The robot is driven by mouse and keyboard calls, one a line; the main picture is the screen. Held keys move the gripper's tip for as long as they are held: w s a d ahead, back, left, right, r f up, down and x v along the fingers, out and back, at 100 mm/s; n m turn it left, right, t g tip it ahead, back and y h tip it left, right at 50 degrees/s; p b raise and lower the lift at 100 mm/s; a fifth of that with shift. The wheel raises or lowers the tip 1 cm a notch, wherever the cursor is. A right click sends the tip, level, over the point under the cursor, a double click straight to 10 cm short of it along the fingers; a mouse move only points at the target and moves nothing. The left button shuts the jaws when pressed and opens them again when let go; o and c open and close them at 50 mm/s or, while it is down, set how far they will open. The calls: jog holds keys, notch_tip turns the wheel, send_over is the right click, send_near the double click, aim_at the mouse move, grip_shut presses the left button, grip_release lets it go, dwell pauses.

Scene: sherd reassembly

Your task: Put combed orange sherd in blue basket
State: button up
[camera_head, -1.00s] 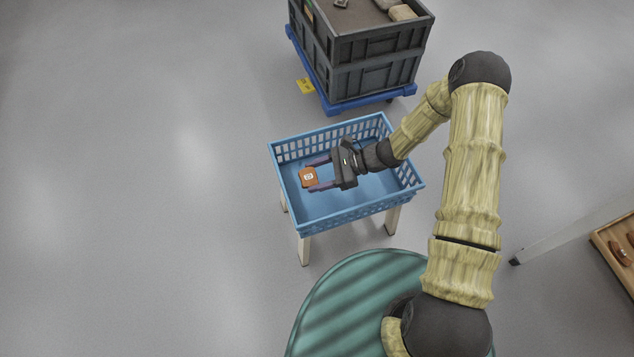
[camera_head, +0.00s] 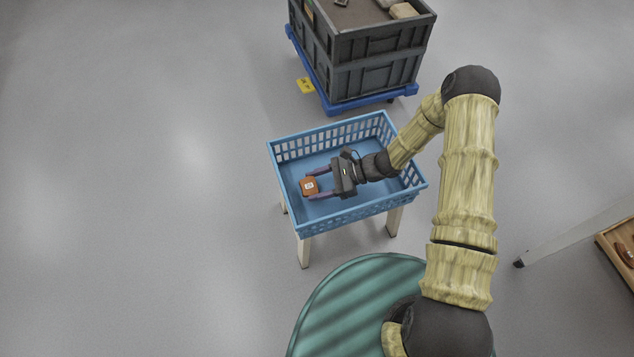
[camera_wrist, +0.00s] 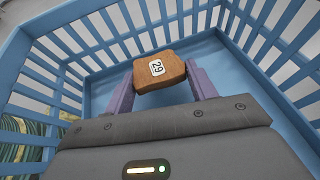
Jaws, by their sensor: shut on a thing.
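The orange sherd (camera_head: 309,186) is a small block with a white label; in the wrist view the sherd (camera_wrist: 158,72) shows the label reading 29. My gripper (camera_head: 316,187) is shut on it, with one purple finger on each side, as the wrist view of the gripper (camera_wrist: 160,84) also shows. The blue basket (camera_head: 333,222) is a slatted open tub on pale legs. The sherd and fingers are inside the basket's walls, low near its left part. I cannot tell whether the sherd touches the basket floor. The basket's slatted wall (camera_wrist: 45,112) surrounds the gripper in the wrist view.
A dark grey crate (camera_head: 372,80) on a blue dolly (camera_head: 340,106) stands behind the basket, with pale pieces on top. A yellow tag (camera_head: 306,86) lies beside it. A wooden tray (camera_head: 612,245) is at the far right. The floor at left is clear.

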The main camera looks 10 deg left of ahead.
jog(key=o, duration=1)
jog(key=shift+r, duration=0.25)
jog(key=p+v, duration=0.1)
jog(key=v, duration=0.2)
jog(key=p+v, duration=0.2)
jog(key=v, duration=0.2)
jog(key=p+v, duration=0.2)
jog(key=v, duration=0.2)
jog(key=shift+r, duration=0.35)
jog(key=shift+d+r, duration=0.1)
jog(key=shift+d, duration=0.4)
jog(key=shift+w, duration=0.1)
